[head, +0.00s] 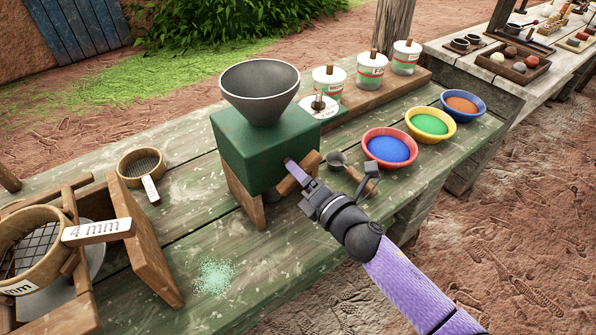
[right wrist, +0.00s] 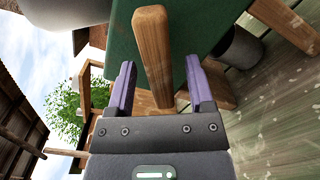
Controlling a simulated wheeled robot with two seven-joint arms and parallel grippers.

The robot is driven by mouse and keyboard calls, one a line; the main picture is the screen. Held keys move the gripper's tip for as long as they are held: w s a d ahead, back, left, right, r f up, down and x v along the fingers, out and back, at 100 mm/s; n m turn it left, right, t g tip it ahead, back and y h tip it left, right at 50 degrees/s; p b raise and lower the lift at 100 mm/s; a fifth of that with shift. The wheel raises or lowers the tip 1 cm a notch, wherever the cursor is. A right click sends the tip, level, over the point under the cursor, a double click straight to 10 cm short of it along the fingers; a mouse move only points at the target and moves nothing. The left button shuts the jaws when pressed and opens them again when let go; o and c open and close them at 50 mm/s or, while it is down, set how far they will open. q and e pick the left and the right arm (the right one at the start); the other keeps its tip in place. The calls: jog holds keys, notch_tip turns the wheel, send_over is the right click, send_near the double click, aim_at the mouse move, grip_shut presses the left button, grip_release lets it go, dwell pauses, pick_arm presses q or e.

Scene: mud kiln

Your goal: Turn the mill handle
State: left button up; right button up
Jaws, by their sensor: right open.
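The mill is a green box (head: 262,150) with a grey funnel hopper (head: 262,92) on top and wooden legs, standing on the green plank table. Its handle is a short wooden bar (head: 312,160), partly hidden behind my right gripper (head: 297,178) in the head view. In the right wrist view, the wooden handle (right wrist: 153,50) lies between the two purple fingers of my right gripper (right wrist: 160,75), which are open with gaps visible on both sides. The green mill wall (right wrist: 200,30) is just beyond. My left gripper is not in view.
Labelled jars (head: 328,85) stand behind. Sieves (head: 140,166) and a wooden frame (head: 140,245) are left. Green powder (head: 214,277) lies in front.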

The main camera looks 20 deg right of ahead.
jog(key=shift+w+a, duration=0.25)
jog(key=shift+w, duration=0.4)
jog(key=shift+c, duration=0.3)
grip_shut()
jog(key=shift+m, duration=0.3)
